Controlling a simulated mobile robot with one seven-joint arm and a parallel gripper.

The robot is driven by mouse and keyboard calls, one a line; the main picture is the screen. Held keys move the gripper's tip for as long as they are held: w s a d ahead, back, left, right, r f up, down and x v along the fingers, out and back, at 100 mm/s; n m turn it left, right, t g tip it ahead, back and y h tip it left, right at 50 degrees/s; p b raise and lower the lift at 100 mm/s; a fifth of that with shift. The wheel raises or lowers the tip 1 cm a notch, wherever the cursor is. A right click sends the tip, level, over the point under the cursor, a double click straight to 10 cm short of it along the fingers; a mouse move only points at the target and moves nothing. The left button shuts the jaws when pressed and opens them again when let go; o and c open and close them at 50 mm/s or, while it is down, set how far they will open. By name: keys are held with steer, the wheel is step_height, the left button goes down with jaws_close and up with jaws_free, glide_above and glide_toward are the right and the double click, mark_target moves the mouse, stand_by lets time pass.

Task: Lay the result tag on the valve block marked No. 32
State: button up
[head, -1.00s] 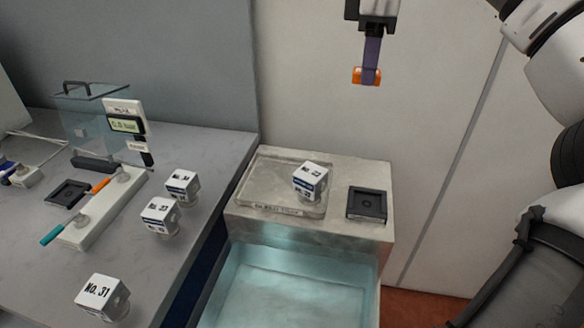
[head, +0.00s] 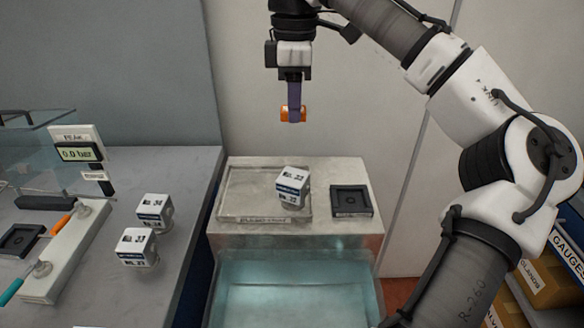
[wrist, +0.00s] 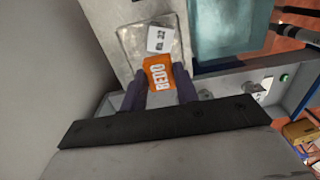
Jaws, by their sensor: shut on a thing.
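My gripper (head: 293,108) is shut on an orange result tag (head: 286,114), held in the air above and behind the stone ledge. In the wrist view the tag (wrist: 159,74) sits between the purple fingers and reads REDO. A white valve block (head: 292,187) stands on a shallow clear tray (head: 240,190) on the ledge; its small number looks like 32. The block also shows in the wrist view (wrist: 161,40), just beyond the tag. The tag is apart from the block.
Two more valve blocks, one (head: 154,212) looking like No. 34 and one (head: 136,246) hard to read, stand on the grey bench. A black square holder (head: 351,201) is right of the tray. A water basin (head: 290,290) lies in front of the ledge.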

mark_target(293, 176)
step_height(293, 176, down, 13)
steer(key=shift+a+r, duration=0.1)
stand_by(0.3)
steer(key=o, duration=0.9)
steer(key=shift+o, duration=0.3)
step_height(293, 176, up, 12)
